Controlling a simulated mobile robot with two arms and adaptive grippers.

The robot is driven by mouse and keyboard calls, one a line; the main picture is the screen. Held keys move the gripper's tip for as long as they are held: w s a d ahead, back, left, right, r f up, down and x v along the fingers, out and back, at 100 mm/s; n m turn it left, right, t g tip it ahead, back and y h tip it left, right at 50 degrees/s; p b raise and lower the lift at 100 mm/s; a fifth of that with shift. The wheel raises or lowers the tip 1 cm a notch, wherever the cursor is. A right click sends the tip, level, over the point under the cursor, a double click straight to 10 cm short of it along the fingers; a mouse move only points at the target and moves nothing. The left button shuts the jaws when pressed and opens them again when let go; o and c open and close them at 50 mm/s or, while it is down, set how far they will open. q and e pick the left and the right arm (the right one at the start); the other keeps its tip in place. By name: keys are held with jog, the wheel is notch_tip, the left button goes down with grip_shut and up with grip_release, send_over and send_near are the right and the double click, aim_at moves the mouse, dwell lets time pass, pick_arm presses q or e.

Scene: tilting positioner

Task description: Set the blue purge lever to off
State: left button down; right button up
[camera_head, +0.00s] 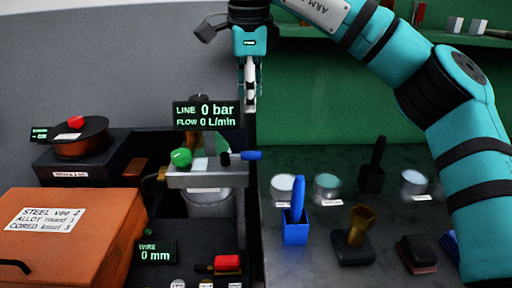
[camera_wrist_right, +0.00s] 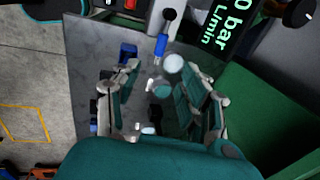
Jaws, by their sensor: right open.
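The blue purge lever (camera_head: 251,155) sticks out to the right from a grey metal block (camera_head: 205,178), with a dark pivot at its left end. A blue handle, which looks like this lever, shows in the right wrist view (camera_wrist_right: 161,45), beyond the fingers. My right gripper (camera_head: 250,106) points down above the lever, apart from it. Its fingers are spread and empty in the right wrist view (camera_wrist_right: 160,97). A display (camera_head: 205,114) behind the block reads line 0 bar and flow 0 L/min. My left gripper is not in view.
A green knob (camera_head: 181,157) sits on the block's left end. An orange box (camera_head: 65,235) and a wire spool (camera_head: 80,138) stand at the left. A blue holder (camera_head: 295,229), several cups and brushes stand on the right counter. A red-handled part (camera_head: 227,264) is below.

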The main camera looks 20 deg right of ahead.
send_near(251, 153)
jog(key=r, duration=0.1)
jog(key=x, duration=0.6)
jog(key=shift+w+d+f, duration=0.1)
jog(key=shift+f, duration=0.3)
jog(key=x, duration=0.3)
jog(key=shift+p, duration=0.3)
jog(key=shift+w+f, duration=0.1)
jog(key=shift+f, duration=0.1)
jog(key=c, duration=0.8)
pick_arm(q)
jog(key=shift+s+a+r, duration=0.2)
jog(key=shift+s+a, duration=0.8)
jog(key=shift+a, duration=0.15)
pick_arm(e)
grip_shut()
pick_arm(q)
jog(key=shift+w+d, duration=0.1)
